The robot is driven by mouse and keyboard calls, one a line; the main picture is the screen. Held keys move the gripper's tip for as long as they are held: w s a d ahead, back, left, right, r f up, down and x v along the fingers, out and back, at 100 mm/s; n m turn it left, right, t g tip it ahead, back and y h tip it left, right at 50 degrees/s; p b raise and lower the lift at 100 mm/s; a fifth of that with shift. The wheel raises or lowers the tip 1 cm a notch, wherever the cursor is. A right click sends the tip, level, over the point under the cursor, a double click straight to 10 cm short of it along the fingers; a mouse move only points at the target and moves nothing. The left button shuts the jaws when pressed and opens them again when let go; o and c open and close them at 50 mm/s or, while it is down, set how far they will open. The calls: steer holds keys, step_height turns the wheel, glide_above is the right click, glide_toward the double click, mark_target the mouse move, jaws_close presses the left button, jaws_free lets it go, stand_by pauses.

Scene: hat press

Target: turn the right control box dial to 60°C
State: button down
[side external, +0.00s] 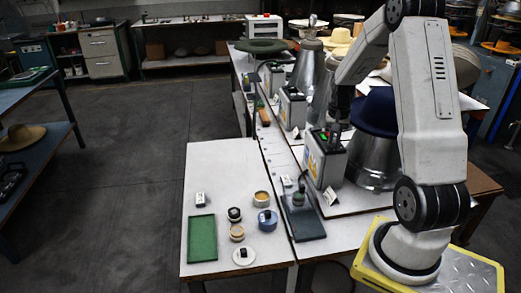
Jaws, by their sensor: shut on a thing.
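The nearest control box (331,169), grey with a pale label on its front and a lit green display, stands on the bench at right of centre. My gripper (333,136) points down onto the top of this box. It is shut on the dial there. The fingers and arm hide the dial, so its pointer and scale cannot be read. The display digits are too small to read.
Two similar control boxes stand farther back, a middle one (291,108) and a far one (271,78). A metal cone with a dark blue hat (377,112) stands close to the right. A green tray (202,238) and several small pots are on the front table.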

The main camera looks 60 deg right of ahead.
mark_target(334, 140)
steer(key=shift+n, duration=0.6)
steer(key=c, duration=0.7)
jaws_free()
steer(key=shift+o, duration=0.2)
steer(key=shift+r, duration=0.1)
steer(key=shift+r, duration=3.85)
steer(key=w+a+f+n, duration=0.2)
steer(key=w+a+n, duration=0.15)
steer(key=a, duration=0.65)
steer(key=s+a+f+n+t, duration=0.1)
steer(key=a+n, duration=0.3)
steer(key=a, duration=0.7)
steer(key=s+a+f+n+t, duration=0.1)
steer(key=s+a+f+n, duration=0.1)
steer(key=a, duration=1)
steer(key=shift+s+a+f+n+t, duration=0.3)
steer(key=shift+f+n, duration=0.25)
steer(key=shift+n, duration=0.7)
